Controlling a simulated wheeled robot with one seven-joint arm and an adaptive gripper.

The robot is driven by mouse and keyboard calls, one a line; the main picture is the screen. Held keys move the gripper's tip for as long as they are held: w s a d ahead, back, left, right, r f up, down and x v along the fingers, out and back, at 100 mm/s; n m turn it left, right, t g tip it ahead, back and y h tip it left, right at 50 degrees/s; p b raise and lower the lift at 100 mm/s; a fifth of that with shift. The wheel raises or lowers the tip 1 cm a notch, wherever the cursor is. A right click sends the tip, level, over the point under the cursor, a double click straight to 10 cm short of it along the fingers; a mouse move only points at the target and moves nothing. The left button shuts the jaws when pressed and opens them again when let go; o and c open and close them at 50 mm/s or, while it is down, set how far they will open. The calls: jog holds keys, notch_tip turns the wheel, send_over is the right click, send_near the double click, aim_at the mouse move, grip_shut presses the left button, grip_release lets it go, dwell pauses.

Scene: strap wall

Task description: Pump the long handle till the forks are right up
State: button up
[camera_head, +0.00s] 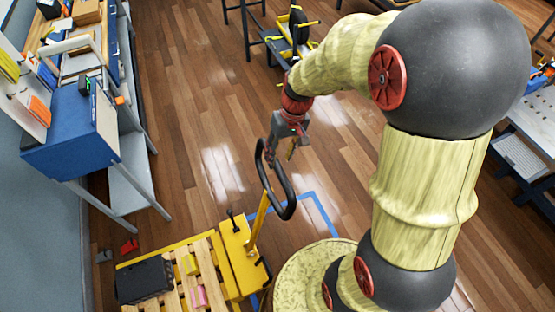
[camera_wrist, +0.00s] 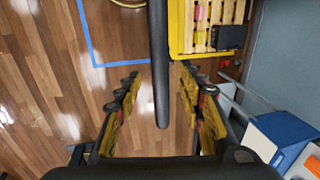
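The long handle is a yellow shaft (camera_head: 259,218) with a black loop grip (camera_head: 288,190) at its top. It rises from a yellow truck body (camera_head: 237,258) and leans up to the right. My gripper (camera_head: 292,148) is at the top end of the loop. In the wrist view a black bar of the loop (camera_wrist: 159,70) runs down between the two spread fingers of my gripper (camera_wrist: 158,80), with gaps on both sides. The gripper is open. The forks cannot be clearly told apart under the wooden pallet (camera_head: 212,252), so their height is unclear.
The pallet carries a dark case (camera_head: 143,279) and small yellow and pink boxes. A blue-sided bench (camera_head: 70,135) stands along the left wall. A blue floor line (camera_head: 322,212) lies beside the truck. Open wooden floor (camera_head: 190,100) spreads behind the handle.

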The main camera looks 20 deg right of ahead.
aim_at(278, 164)
jog(key=shift+a+f, duration=0.2)
jog(key=shift+f, duration=0.7)
jog(key=shift+a+f, duration=0.15)
jog(key=shift+f, duration=0.7)
jog(key=shift+c, duration=0.3)
grip_shut()
